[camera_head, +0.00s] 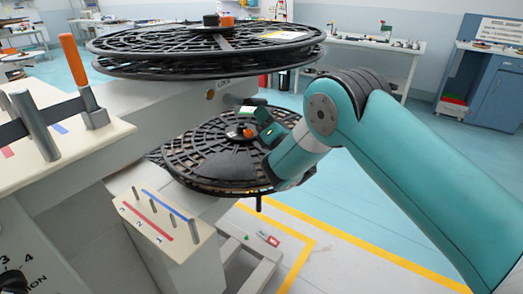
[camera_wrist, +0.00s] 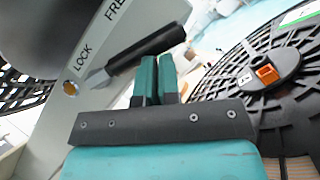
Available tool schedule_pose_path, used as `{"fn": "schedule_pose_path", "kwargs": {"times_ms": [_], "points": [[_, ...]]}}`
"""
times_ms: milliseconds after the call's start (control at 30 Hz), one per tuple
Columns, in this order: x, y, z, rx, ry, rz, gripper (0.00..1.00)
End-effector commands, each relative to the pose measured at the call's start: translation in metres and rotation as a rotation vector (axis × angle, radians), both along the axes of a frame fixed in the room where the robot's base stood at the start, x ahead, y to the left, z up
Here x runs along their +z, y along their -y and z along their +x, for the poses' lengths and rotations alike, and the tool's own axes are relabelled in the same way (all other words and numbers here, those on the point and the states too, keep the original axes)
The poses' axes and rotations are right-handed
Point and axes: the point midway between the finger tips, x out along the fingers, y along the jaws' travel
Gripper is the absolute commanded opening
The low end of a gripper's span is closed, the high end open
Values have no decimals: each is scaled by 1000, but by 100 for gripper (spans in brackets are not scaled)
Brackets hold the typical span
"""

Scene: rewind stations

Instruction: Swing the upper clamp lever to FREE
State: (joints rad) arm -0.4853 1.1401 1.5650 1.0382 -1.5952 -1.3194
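The upper clamp lever has a black handle (camera_wrist: 146,50) on a short metal shank (camera_wrist: 98,78). In the wrist view it slants up to the right across a pale panel, beside the LOCK mark (camera_wrist: 82,58) and below the FREE mark (camera_wrist: 116,8). The handle also shows in the head view (camera_head: 244,101), partly hard to make out. My gripper (camera_wrist: 158,62) has its two teal fingers close together, with their tips at the handle's lower edge. I cannot tell whether they touch it. In the head view my gripper (camera_head: 268,122) is above the lower reel.
A large black reel (camera_head: 150,45) sits above, and a lower reel (camera_head: 195,160) with an orange hub piece (camera_wrist: 267,73) lies close to my gripper. An orange-handled lever (camera_head: 74,62) stands at left. A peg block (camera_head: 170,232) is in front. Open floor lies right.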

Motion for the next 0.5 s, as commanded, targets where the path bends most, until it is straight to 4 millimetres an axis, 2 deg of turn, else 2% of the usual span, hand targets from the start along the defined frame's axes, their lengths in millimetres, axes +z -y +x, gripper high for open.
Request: {"fn": "schedule_pose_path", "kwargs": {"times_ms": [333, 500], "points": [[-45, -18, -13, 22, -1, -3, 0], [-52, -10, -23, 21, -2, -3, 0]]}}
